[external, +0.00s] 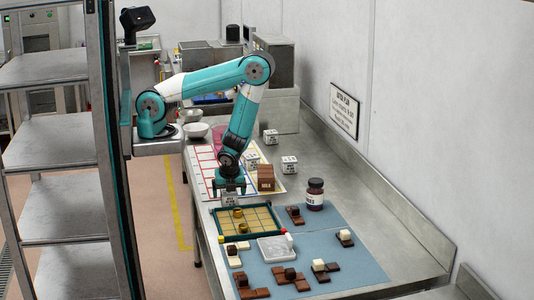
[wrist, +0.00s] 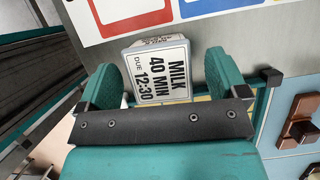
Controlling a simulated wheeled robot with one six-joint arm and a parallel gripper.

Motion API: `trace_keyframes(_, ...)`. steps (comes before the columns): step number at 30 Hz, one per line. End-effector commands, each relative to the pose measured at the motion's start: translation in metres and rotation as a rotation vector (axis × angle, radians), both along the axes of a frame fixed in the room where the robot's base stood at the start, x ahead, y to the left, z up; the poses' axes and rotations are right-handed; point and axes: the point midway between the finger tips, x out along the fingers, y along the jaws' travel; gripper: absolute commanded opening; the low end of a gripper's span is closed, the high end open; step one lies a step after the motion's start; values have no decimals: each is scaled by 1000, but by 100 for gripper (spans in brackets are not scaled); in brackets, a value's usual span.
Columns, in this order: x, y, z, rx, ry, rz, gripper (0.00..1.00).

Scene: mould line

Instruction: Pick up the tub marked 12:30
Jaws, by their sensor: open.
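The tub marked 12:30 (wrist: 158,72) is white, with black print reading MILK 40 MIN DUE 12:30. In the wrist view it sits between the two teal fingers of my gripper (wrist: 162,80), which are spread apart on either side of it. In the external view the tub (external: 230,199) shows just under my gripper (external: 229,190), near the counter's left edge, behind the teal-framed tray. I cannot tell whether either finger touches it.
Other white tubs (external: 289,165) stand further back, near a brown block (external: 266,178). A dark jar (external: 315,194) stands to the right. The teal-framed tray (external: 247,235) and a blue mat (external: 350,270) with chocolate pieces lie in front. The counter's right side is clear.

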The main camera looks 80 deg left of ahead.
Motion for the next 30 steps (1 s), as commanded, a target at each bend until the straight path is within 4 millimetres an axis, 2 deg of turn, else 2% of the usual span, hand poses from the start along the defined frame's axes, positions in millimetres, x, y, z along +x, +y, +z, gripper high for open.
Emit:
trace_keyframes(6,0,9,-19,0,1,0,92)
trace_keyframes(14,0,9,-22,-1,0,0,92)
trace_keyframes(17,0,9,-22,-1,0,0,73)
trace_keyframes(22,0,9,-22,0,0,0,35)
trace_keyframes(30,1,9,-21,0,0,0,35)
